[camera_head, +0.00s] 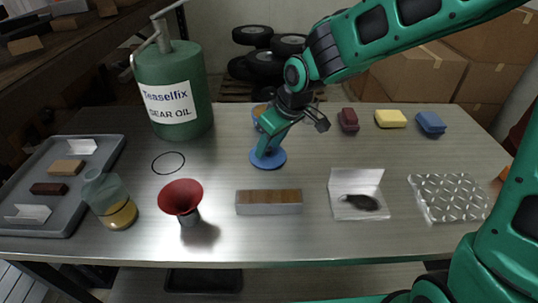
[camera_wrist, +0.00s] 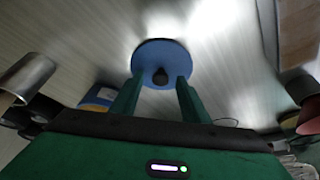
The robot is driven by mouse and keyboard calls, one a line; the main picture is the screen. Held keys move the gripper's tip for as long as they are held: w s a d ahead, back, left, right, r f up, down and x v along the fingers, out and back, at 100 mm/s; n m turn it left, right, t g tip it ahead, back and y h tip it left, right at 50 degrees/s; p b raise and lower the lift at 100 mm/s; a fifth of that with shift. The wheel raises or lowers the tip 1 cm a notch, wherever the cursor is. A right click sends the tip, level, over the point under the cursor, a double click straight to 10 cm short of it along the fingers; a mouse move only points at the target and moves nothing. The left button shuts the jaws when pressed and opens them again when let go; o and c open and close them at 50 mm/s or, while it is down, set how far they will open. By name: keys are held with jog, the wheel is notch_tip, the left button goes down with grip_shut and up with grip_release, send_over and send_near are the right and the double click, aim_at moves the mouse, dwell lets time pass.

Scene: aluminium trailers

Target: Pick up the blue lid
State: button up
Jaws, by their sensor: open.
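The blue lid (camera_head: 277,160) lies flat on the metal table near its middle, a round disc. In the wrist view the lid (camera_wrist: 160,52) shows a small dark knob (camera_wrist: 160,78) at its centre. My gripper (camera_head: 265,148) is right above the lid, pointing down at a tilt. In the wrist view my gripper (camera_wrist: 160,82) is open, with a finger on each side of the knob. I see a gap between knob and fingers; I cannot tell the exact height. In the head view the gripper hides part of the lid and its knob.
A blue-and-orange can (camera_head: 257,111) stands close behind my gripper. A green oil drum (camera_head: 172,70), black ring (camera_head: 168,154), red funnel (camera_head: 181,197) and wood-topped block (camera_head: 268,203) surround the area. Sponges (camera_head: 391,118) sit at the back right, a grey tray (camera_head: 108,160) at left.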

grip_shut()
